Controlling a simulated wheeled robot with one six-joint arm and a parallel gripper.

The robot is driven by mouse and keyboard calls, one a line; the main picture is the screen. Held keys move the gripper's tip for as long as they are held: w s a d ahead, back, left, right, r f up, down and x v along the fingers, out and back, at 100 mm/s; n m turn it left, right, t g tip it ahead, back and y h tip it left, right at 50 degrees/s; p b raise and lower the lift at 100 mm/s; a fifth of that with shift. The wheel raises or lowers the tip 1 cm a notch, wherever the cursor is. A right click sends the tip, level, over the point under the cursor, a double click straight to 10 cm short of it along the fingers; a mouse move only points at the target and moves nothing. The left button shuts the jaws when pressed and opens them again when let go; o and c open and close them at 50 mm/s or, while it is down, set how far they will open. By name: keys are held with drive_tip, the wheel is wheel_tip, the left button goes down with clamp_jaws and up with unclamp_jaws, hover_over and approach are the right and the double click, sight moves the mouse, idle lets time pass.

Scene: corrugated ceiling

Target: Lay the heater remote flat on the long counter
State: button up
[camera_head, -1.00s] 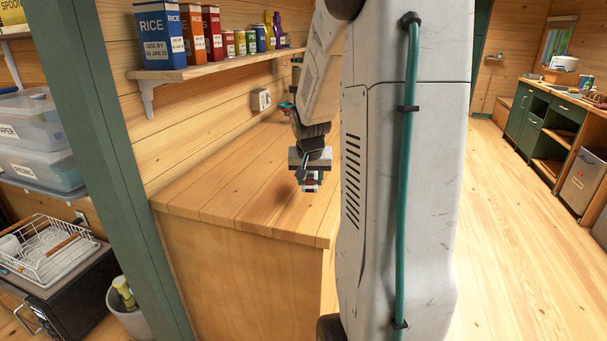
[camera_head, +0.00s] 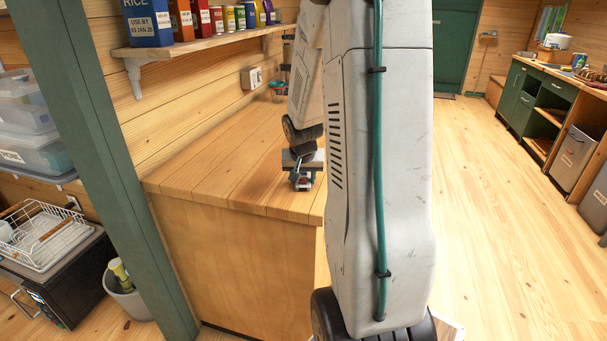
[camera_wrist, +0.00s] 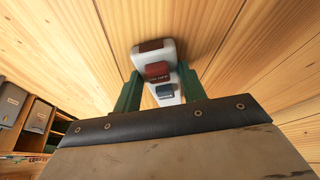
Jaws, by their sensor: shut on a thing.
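The heater remote (camera_wrist: 156,72) is a white slab with dark red and blue-grey buttons, held between the two green fingers of my gripper (camera_wrist: 158,90) in the wrist view. In the head view my gripper (camera_head: 303,181) hangs over the near right part of the long counter (camera_head: 215,172), a pale wooden plank top. The remote shows there only as a small patch under the gripper. I cannot tell from these views whether the remote touches the counter.
A wall shelf (camera_head: 200,42) with boxes and tins runs above the counter. A green post (camera_head: 95,165) stands at the left. A wall socket (camera_head: 251,78) is behind the counter. The counter top around my gripper is bare. A second counter (camera_head: 545,105) lies across the open floor.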

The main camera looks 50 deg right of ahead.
drive_tip(key=o, duration=1.1)
drive_tip(key=shift+r, duration=0.1)
drive_tip(key=v, duration=0.7)
drive_tip(key=shift+a+r, duration=0.15)
drive_tip(key=shift+r, duration=0.1)
